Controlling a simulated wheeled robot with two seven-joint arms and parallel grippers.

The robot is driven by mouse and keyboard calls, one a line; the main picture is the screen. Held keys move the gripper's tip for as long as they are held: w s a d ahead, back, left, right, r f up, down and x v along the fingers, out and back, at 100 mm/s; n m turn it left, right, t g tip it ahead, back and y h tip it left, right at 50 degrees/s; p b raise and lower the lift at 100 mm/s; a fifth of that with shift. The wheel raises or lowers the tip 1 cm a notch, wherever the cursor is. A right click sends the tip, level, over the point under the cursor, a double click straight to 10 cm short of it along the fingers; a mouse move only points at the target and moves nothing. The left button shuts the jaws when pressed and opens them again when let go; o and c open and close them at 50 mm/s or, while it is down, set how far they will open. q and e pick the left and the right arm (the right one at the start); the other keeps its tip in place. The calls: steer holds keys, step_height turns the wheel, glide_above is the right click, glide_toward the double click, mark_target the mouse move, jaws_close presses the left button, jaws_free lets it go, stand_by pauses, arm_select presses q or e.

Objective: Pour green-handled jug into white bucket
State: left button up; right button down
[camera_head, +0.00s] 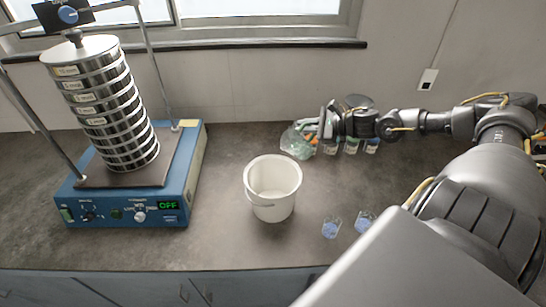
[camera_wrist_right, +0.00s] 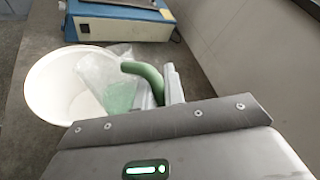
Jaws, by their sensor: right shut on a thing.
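The white bucket (camera_head: 273,205) stands upright on the counter in the middle of the head view, with its wire handle down at the side. It also shows at the left of the right wrist view (camera_wrist_right: 42,95). The clear jug (camera_head: 296,146) with a green handle is behind and a little right of the bucket. My right gripper (camera_head: 318,128) is shut on its handle (camera_wrist_right: 148,76). The jug's clear body (camera_wrist_right: 108,72) overlaps the bucket in the wrist view and looks greenish inside. I cannot tell whether it is clear of the counter. My left gripper is out of view.
A blue sieve shaker (camera_head: 130,208) with a stack of metal sieves (camera_head: 112,105) stands at the left. Several small bottles (camera_head: 351,146) stand behind my right arm. Counter left of the bucket is clear.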

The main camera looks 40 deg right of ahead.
mark_target(296, 131)
steer(key=shift+a, duration=0.25)
steer(key=shift+a+n+h+b, duration=0.45)
steer(key=shift+n+h, duration=0.15)
steer(key=shift+n, duration=0.1)
steer(key=shift+a+g, duration=0.2)
steer(key=shift+g, duration=0.1)
steer(key=shift+a+f+n+h+b, duration=0.1)
steer(key=shift+a+n+h+b, duration=0.15)
steer(key=shift+n+h+b, duration=0.3)
steer(key=shift+a, duration=0.15)
steer(key=shift+w+a+h+b, duration=0.15)
steer(key=shift+h+b, duration=0.1)
steer(key=shift+b, duration=0.15)
steer(key=shift+a+n, duration=0.15)
steer(key=shift+n, duration=0.1)
steer(key=shift+a+f+n+h+b, duration=0.25)
steer(key=shift+h+b, duration=0.25)
steer(key=shift+b, duration=0.6)
